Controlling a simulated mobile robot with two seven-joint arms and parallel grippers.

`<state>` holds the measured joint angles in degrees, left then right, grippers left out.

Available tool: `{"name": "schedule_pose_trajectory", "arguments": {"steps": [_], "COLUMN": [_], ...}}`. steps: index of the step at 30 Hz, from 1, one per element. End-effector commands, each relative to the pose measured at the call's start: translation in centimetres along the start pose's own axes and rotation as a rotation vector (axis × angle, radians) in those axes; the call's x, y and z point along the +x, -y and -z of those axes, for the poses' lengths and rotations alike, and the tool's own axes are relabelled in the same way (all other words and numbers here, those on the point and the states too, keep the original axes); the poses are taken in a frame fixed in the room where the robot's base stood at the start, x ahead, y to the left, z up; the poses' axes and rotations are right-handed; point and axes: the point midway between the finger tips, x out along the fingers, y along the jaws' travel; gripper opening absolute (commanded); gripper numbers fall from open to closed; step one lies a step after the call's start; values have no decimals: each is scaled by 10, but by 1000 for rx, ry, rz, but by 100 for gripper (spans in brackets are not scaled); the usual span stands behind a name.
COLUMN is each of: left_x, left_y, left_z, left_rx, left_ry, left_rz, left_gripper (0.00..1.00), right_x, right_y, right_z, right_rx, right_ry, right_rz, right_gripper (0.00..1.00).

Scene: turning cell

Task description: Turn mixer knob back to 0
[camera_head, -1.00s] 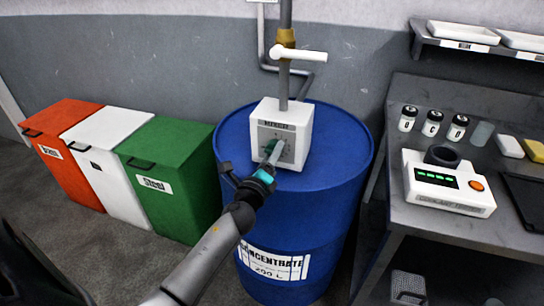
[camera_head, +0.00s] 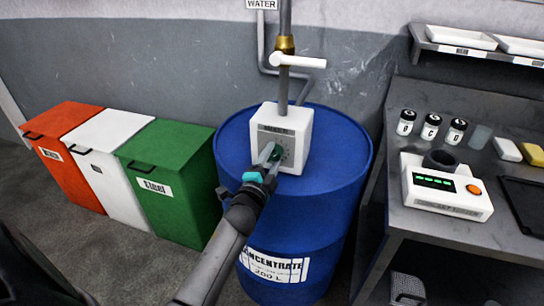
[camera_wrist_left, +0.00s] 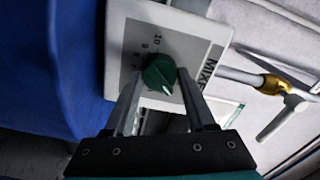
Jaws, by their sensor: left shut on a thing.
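The mixer (camera_head: 297,127) is a white box with a grey dial face, standing on top of the blue concentrate drum (camera_head: 345,180). Its green knob (camera_wrist_left: 160,74) shows in the left wrist view, with a white pointer mark and dial numbers beside it. My left gripper (camera_head: 268,155) reaches the front of the mixer. In the left wrist view its two fingers (camera_wrist_left: 157,84) lie on either side of the knob, shut on it. In the head view the fingers partly hide the knob. My right gripper is not in view.
A pipe with a white valve lever (camera_head: 298,60) rises above the mixer. Red, white and green bins (camera_head: 165,175) stand left of the drum. A grey bench (camera_head: 440,225) with a digital device (camera_head: 446,187) and several bottles is at right.

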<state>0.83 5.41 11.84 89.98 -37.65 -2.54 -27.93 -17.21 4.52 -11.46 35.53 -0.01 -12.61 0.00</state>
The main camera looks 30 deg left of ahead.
Motion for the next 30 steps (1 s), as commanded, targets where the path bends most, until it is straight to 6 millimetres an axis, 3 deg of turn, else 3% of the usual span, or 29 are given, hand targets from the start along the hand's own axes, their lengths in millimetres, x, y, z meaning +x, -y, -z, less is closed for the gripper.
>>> {"name": "schedule_pose_trajectory", "arguments": {"steps": [18, 30], "left_x": [0, 0], "left_y": [2, 1], "left_z": [0, 0], "left_rx": [-542, -707], "left_ry": [2, 1], "left_rz": [-2, -2], "left_gripper": [0, 0], "right_x": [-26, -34], "right_y": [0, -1], "right_z": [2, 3], "right_rx": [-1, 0], "right_ry": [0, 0], "right_rz": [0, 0], "right_gripper": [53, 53]}}
